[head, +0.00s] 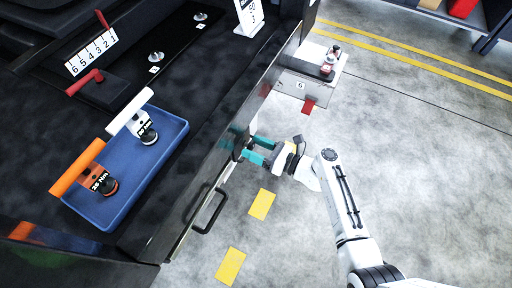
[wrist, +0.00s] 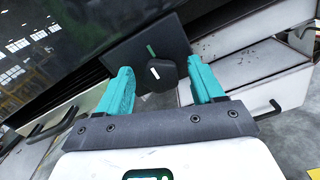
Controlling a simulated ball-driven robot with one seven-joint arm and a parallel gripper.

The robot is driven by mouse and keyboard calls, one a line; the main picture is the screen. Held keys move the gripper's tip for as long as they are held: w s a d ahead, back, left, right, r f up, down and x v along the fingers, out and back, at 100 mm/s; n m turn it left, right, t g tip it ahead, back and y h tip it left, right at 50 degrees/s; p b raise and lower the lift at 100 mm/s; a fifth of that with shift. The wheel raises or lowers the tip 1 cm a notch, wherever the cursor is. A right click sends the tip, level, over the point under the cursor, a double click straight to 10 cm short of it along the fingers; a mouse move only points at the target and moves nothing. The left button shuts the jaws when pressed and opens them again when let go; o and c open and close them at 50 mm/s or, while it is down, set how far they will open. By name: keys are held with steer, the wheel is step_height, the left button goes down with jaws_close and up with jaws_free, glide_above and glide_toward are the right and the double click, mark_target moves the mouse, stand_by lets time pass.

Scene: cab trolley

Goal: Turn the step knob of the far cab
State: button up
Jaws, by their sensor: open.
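In the wrist view a black knob (wrist: 162,76) sits on a dark square plate (wrist: 128,56). A short green mark shows on the plate beside the knob. My gripper (wrist: 160,72) is open, with one teal finger on each side of the knob in the picture. I cannot tell whether either finger touches it. In the head view my gripper (head: 254,150) is close to the upright front face of the dark unit (head: 222,160). The knob is not clear in that view. No label shows which cab this is.
A black handle (head: 208,212) sticks out nearer on the front face. A blue tray (head: 172,128) of tools lies on the dark top. The floor to the right is clear.

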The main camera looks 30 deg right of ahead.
steer(key=c, duration=1.1)
steer(key=shift+o, duration=0.2)
